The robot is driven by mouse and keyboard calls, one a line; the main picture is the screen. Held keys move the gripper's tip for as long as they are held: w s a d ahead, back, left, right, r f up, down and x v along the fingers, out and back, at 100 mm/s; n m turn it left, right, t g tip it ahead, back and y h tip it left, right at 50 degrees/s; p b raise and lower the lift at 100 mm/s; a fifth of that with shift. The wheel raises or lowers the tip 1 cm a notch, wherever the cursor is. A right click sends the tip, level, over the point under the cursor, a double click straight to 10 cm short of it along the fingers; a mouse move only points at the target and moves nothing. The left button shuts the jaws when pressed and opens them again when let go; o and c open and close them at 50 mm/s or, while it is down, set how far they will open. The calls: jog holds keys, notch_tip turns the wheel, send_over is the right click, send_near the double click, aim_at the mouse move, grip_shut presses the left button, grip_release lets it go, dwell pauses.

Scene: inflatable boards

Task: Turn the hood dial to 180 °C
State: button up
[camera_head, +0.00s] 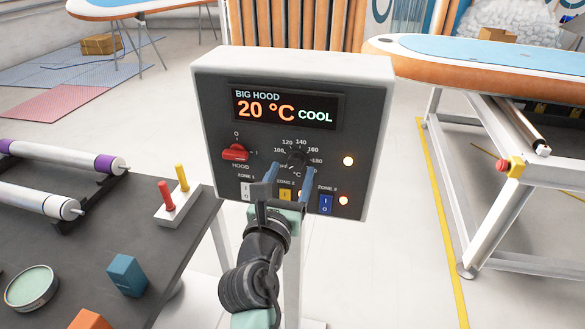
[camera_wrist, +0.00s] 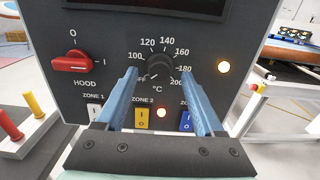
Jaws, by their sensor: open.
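The hood dial is a black round knob (camera_head: 297,158) on the grey panel of the control box (camera_head: 212,110); it also shows in the wrist view (camera_wrist: 157,68). A scale from 100 to 200 °C runs around it, with a partly hidden OFF mark at lower left. I cannot surely tell where its pointer stands. The display (camera_head: 284,107) reads "BIG HOOD 20 °C COOL". My gripper (camera_head: 289,175) is open, its blue fingers in front of the panel, one to each side of the dial in the wrist view (camera_wrist: 158,80). Contact with the dial cannot be told.
A red HOOD switch (camera_head: 235,152) lies horizontal left of the dial. White, yellow (camera_head: 286,195) and blue (camera_head: 326,204) zone switches sit below, near lit lamps. A dark table (camera_head: 110,245) with rollers is at left; a board stand (camera_head: 500,215) is at right.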

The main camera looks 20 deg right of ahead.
aim_at(296, 162)
jog(key=shift+x, duration=1.1)
grip_shut()
